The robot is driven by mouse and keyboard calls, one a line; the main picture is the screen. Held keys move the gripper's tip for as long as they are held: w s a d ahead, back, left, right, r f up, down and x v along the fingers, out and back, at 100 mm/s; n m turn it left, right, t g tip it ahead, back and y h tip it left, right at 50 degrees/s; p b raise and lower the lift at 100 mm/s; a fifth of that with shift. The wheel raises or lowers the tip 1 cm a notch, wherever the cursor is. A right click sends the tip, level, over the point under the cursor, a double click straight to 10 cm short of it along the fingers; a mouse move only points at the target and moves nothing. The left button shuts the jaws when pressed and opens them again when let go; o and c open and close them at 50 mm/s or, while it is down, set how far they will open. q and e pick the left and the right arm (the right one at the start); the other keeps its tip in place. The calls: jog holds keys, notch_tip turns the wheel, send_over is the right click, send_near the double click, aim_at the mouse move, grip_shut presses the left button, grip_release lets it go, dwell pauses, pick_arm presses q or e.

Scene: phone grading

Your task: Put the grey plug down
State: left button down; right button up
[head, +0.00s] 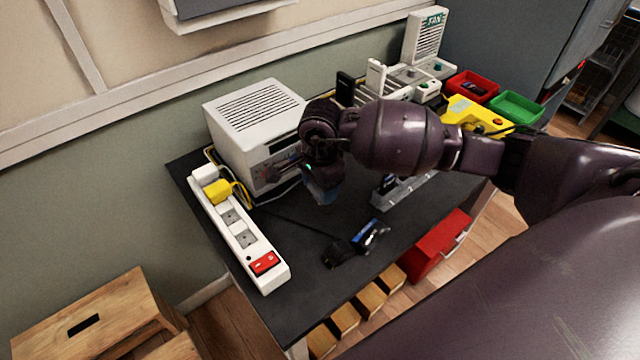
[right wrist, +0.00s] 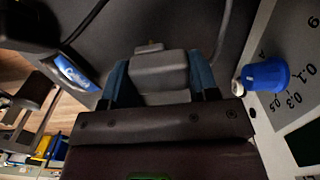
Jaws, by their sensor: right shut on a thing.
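The grey plug (right wrist: 160,72) sits between the blue fingertips of my right gripper in the right wrist view. My right gripper (head: 322,188) is shut on it and points down over the dark table mat, in front of the white box with knobs. In the head view the plug is hidden by the gripper or too small to make out. How high it is above the mat I cannot tell. My left gripper is not in view.
A white power strip (head: 240,232) with a yellow plug (head: 217,191) and red switch lies left. The white box (head: 255,115) stands behind my gripper; its blue knob (right wrist: 265,75) is close. A phone (head: 371,235) and black object (head: 338,254) lie in front. Bare mat (head: 285,275) shows between.

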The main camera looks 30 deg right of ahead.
jog(key=shift+f, duration=0.6)
jog(key=o, duration=1)
jog(key=shift+o, duration=0.2)
jog(key=shift+r, duration=0.5)
notch_tip(320, 180, up, 12)
jog(key=p, duration=0.1)
jog(key=shift+r, duration=0.15)
